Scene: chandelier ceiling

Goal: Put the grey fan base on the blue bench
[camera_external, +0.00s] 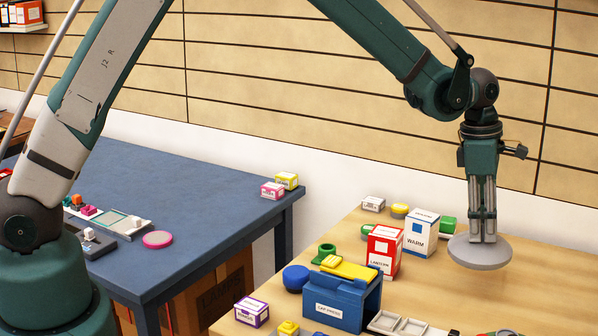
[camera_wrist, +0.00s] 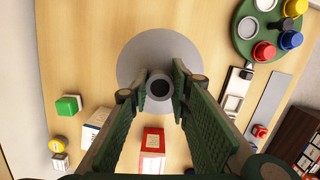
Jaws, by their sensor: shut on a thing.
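The grey fan base (camera_external: 480,252) is a round flat disc with a short stem. My gripper (camera_external: 482,238) points down and is shut on its stem, above the right part of the wooden table. Whether the disc touches the table is hard to tell. In the wrist view the disc of the fan base (camera_wrist: 158,45) spreads out beyond my gripper's fingers (camera_wrist: 160,90), with the stem between them. The blue bench (camera_external: 190,190) is on the left in the external view, apart from the wooden table. It is not clearly seen in the wrist view.
Red (camera_external: 384,252) and white-blue (camera_external: 421,232) boxes, a green block (camera_external: 447,226) and a blue press (camera_external: 340,298) stand left of my gripper. The bench holds a pink disc (camera_external: 158,239), small boxes (camera_external: 272,190) and a parts tray; its middle and back are clear.

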